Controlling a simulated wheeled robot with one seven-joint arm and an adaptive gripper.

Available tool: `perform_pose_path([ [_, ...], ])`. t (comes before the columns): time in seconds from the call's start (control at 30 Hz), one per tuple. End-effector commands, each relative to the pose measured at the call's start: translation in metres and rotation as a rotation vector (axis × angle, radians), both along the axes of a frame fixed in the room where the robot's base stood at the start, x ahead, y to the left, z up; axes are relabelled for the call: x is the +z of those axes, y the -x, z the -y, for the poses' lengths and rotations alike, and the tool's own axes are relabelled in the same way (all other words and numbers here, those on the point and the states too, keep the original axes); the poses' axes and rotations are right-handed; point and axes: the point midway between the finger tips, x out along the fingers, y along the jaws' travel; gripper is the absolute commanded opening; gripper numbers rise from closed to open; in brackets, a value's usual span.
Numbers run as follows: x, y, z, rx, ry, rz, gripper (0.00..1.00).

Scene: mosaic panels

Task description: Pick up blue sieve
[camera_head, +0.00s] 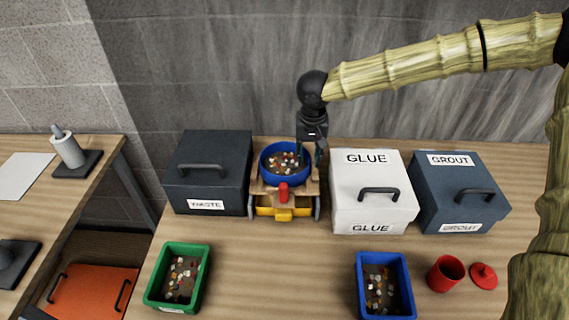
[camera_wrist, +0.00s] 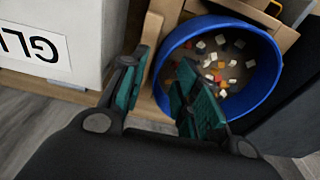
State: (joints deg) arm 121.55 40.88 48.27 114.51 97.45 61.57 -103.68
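The blue sieve (camera_head: 285,178) is a round blue bowl-like ring with small coloured chips inside. It sits on a wooden stand (camera_head: 286,197) between the dark waste box and the white glue box. In the wrist view the sieve (camera_wrist: 265,92) fills the right half. My gripper (camera_head: 310,160) points down at the sieve's right edge. In the wrist view its green-padded fingers (camera_wrist: 160,75) are apart, with the sieve's near rim between them. One finger is outside the wall and the other overlaps the inside. I cannot see whether either touches the rim.
The glue box (camera_head: 372,190) stands close to the right of my gripper. The waste box (camera_head: 207,172) stands left of the stand. The grout box (camera_head: 458,192), a green tray (camera_head: 150,290), a blue tray (camera_head: 362,290) and a red cup (camera_head: 446,274) share the table. The table's front middle is clear.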

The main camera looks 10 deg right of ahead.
Motion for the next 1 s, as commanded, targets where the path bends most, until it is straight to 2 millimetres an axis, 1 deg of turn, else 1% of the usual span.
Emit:
perform_pose_path([
  [0.1,-0.012,-0.002,0.000,0.001,0.000,-0.002,0.31],
  [0.2,-0.019,-0.003,0.000,0.001,0.001,0.000,0.31],
  [0.5,-0.022,-0.003,0.000,0.001,0.000,0.001,0.31],
  [0.53,-0.022,-0.003,0.000,0.001,0.000,0.001,0.27],
  [0.6,-0.022,-0.003,0.000,0.001,0.000,0.001,0.15],
  [0.67,-0.022,-0.003,0.000,0.001,0.000,0.001,0.04],
  [0.7,-0.022,-0.003,0.000,0.001,0.000,0.001,0.00],
  [1.0,-0.021,-0.003,0.000,0.000,-0.001,0.001,0.00],
])
